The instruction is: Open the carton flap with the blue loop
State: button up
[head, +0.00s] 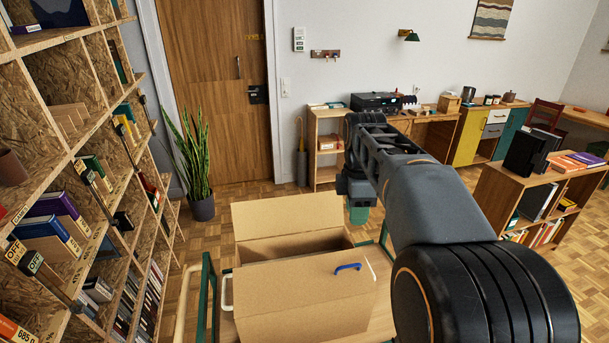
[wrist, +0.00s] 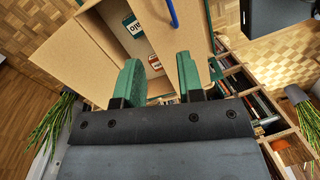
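The brown carton (head: 300,316) stands below and left of my arm in the head view. Its far flap (head: 287,213) stands up, and a dark gap shows behind the near flap (head: 295,275). The blue loop (head: 348,267) is on the near flap, towards its right; part of it also shows at the top of the wrist view (wrist: 173,12). My gripper (wrist: 158,72) is open and empty, its green fingers apart from the loop. In the head view a green finger (head: 358,213) hangs beyond the carton's right side. Some labelled items (wrist: 133,25) show inside the carton.
The carton rests on a wooden cart with a green frame (head: 206,283) and a pale handle (head: 184,300). A tall bookshelf (head: 75,130) lines the left. A potted plant (head: 203,205) stands by the door. A low bookcase (head: 500,205) is at the right.

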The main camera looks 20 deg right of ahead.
jog(key=w+a+r+m+t+p, duration=0.3)
jog(key=w+a+r+m+p, duration=0.2)
jog(key=a+r+m+p, duration=0.2)
jog(key=shift+w+a+m+p, duration=0.4)
jog(key=shift+a+m+p, duration=0.75)
jog(key=shift+a, duration=0.45)
jog(key=shift+f, duration=0.1)
